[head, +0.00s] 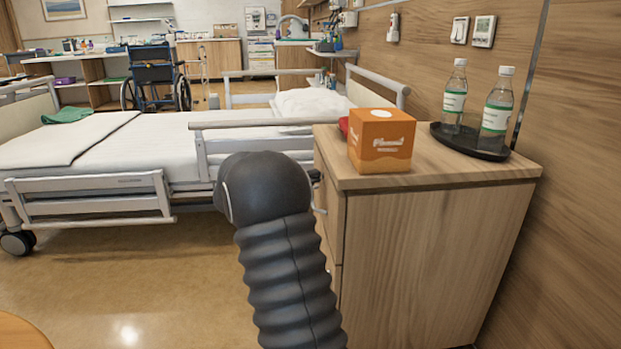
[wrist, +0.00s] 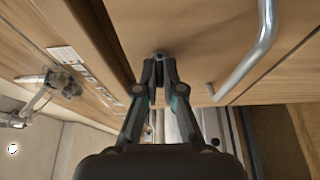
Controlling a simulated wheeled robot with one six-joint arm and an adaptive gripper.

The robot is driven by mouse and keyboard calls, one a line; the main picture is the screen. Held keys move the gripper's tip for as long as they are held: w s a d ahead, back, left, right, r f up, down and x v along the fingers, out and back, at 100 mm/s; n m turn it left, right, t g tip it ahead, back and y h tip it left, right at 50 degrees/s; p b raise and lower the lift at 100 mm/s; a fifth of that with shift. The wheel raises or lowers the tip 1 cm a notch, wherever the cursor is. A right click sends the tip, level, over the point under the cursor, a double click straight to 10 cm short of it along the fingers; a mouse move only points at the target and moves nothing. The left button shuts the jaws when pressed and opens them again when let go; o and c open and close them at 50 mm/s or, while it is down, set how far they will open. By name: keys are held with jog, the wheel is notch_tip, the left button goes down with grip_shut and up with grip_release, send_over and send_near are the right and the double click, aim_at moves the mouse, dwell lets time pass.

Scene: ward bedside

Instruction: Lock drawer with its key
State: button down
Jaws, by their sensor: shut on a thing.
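The wooden bedside cabinet (head: 435,245) stands at the right in the head view, its front turned left toward the bed. In the wrist view the wooden drawer front (wrist: 190,35) fills the upper middle, with a curved metal handle (wrist: 252,62) to the right of my gripper. My gripper (wrist: 159,64) is shut, its fingertips together close against the drawer front. The key between them is almost wholly hidden, and so is the lock. I cannot tell how far the key is in or how it is turned. My arm hides the gripper in the head view.
An orange tissue box (head: 382,142) and a black tray (head: 470,146) with two bottles stand on the cabinet top. The bed (head: 120,150) with side rails is behind and left of my arm. Open floor (head: 130,285) lies at the lower left.

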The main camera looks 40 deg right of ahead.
jog(key=c, duration=1.3)
grip_release()
jog(key=w+a, duration=0.1)
jog(key=a, duration=1.1)
jog(key=shift+w, duration=0.4)
jog(key=shift+d+f, duration=0.1)
